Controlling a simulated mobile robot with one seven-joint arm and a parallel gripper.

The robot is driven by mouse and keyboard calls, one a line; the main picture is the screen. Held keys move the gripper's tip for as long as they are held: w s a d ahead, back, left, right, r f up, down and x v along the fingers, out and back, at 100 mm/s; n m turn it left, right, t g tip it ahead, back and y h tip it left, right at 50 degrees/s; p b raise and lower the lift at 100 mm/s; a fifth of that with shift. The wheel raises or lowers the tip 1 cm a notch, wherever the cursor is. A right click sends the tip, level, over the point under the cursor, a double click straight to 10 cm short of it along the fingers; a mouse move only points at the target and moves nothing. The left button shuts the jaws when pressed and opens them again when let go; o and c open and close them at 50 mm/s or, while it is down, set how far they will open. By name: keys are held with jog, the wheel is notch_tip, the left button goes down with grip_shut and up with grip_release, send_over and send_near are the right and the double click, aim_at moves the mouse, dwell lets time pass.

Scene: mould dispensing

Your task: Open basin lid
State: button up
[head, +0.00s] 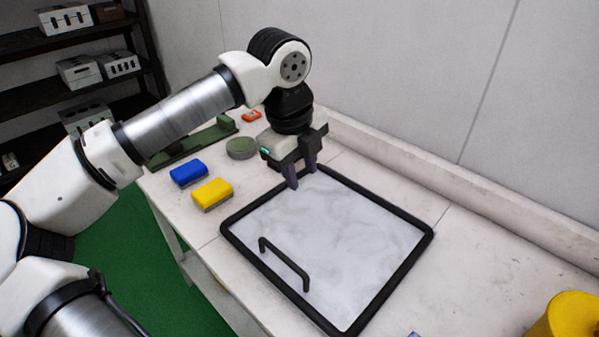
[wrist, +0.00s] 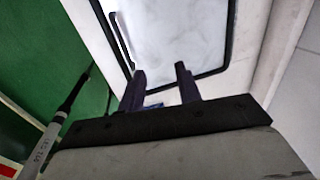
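The basin lid (head: 340,240) is a pale, cloudy panel inside a black frame (head: 392,205), lying shut and flat on the white worktop. A black bar handle (head: 284,265) stands on its near left side. In the wrist view the lid (wrist: 175,30) is at the top, with its handle (wrist: 118,40) at the upper left. My gripper (head: 302,183) points down over the lid's far corner, well away from the handle. Its two dark fingers are apart with nothing between them, as the wrist view (wrist: 160,80) also shows. Whether the fingertips touch the frame is unclear.
A blue block (head: 188,173) and a yellow block (head: 212,193) lie left of the lid. A round green-grey item (head: 241,148), a green holder (head: 195,143) and an orange item (head: 251,116) are behind. A yellow container (head: 570,318) stands at lower right. A wall runs along the back.

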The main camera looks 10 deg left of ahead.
notch_tip(320, 180, up, 10)
jog(key=w+p, duration=0.1)
jog(key=p, duration=0.3)
jog(key=shift+d+f, duration=0.2)
jog(key=shift+d, duration=0.2)
jog(key=shift+w+f, duration=0.1)
dwell(0.5)
dwell(0.3)
